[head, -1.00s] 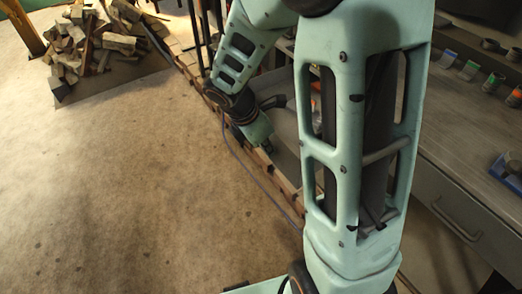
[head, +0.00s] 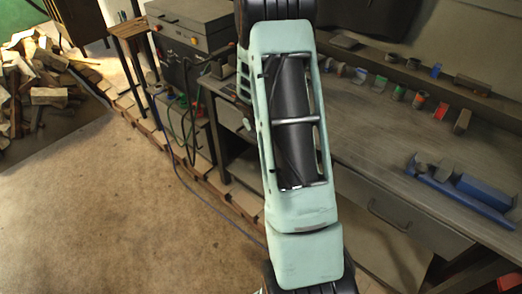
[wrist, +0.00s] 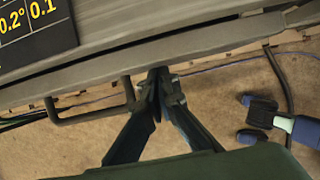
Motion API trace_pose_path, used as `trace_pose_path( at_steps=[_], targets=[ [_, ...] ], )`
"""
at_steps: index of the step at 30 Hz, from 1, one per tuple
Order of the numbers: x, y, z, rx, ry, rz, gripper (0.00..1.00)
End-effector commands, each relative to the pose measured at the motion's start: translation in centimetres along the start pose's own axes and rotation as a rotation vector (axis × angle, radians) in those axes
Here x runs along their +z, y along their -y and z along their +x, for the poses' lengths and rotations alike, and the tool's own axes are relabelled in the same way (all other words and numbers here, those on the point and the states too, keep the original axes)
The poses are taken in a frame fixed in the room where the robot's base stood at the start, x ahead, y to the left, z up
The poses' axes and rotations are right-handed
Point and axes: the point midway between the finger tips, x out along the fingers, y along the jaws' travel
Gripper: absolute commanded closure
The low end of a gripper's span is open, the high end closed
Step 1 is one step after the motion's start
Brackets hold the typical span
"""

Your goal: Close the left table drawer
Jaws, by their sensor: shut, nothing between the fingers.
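The left table drawer (head: 229,116) shows in the head view under the table's left part, partly covered by my arm. Its front looks close to the tabletop edge; I cannot tell whether it is fully flush. In the wrist view a bar handle (wrist: 90,117) hangs at the drawer front, left of my gripper. My gripper (wrist: 160,80) is shut and empty, its fingertips at the front edge beside the handle; contact is unclear. In the head view my gripper is hidden behind my arm.
The workbench (head: 365,130) carries a blue tool (head: 465,187) and a row of small items at the back. The right drawer (head: 400,215) looks shut. A grey machine (head: 185,45) and cables stand left of the bench. Open floor (head: 110,220) lies at left.

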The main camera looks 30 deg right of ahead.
Motion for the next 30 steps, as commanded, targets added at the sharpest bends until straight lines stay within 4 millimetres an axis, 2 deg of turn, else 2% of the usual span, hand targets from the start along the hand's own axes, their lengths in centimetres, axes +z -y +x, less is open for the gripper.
trace_pose_path(
  at_steps=[4,12,24,30],
  targets=[
    [1.6,0.0,0.4,0.0,0.0,0.002,1.0],
    [2.4,-0.1,0.9,0.002,0.002,0.001,1.0],
    [2.7,-0.2,0.9,0.004,0.007,0.003,1.0],
    [1.6,-1.0,0.5,0.004,0.006,0.001,1.0]
  ],
)
